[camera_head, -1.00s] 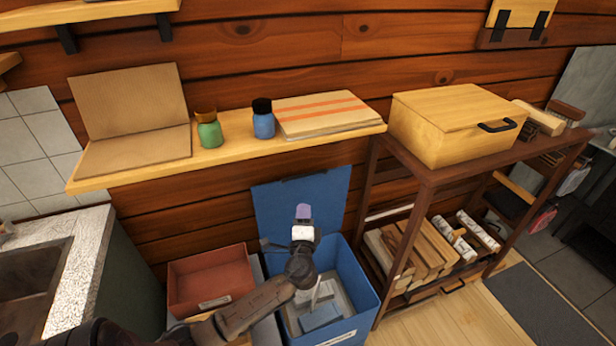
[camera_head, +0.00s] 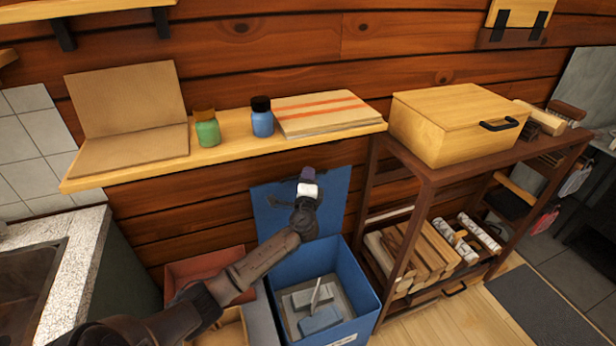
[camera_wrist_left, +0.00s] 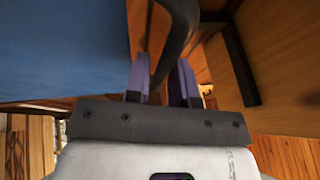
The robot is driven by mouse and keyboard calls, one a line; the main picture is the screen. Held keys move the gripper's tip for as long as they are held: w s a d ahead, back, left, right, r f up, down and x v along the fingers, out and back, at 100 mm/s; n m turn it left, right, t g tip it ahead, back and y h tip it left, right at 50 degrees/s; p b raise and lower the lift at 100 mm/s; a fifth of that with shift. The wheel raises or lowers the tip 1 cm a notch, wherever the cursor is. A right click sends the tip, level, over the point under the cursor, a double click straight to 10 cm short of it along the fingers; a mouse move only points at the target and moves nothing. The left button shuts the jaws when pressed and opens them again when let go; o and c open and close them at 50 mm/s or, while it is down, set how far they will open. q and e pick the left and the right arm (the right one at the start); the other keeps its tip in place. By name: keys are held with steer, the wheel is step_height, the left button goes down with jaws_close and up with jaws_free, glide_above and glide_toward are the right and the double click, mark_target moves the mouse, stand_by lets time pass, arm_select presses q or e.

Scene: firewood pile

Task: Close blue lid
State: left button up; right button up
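The blue lid (camera_head: 333,200) stands raised against the wooden wall behind the blue bin (camera_head: 365,286), whose top is open. My left gripper (camera_head: 307,175) is at the lid's upper part in the head view and hides some of it. In the left wrist view, the blue surface (camera_wrist_left: 60,50) fills the left side. The two purple fingers of my left gripper (camera_wrist_left: 160,75) are parted there. A dark curved bar (camera_wrist_left: 178,25) lies past and partly between the fingertips; I cannot tell whether it touches them. My right gripper is not in view.
Grey and blue blocks (camera_head: 320,318) lie in the bin. A red bin (camera_head: 205,265) stands to the left, partly behind my arm. A wooden shelf (camera_head: 120,178) with jars juts out above. A brown rack (camera_head: 400,225) stands close on the right.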

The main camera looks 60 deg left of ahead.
arm_select(q)
steer(key=shift+w+a+r, duration=0.1)
steer(key=shift+w+a, duration=0.15)
steer(key=shift+a, duration=0.15)
jaws_close()
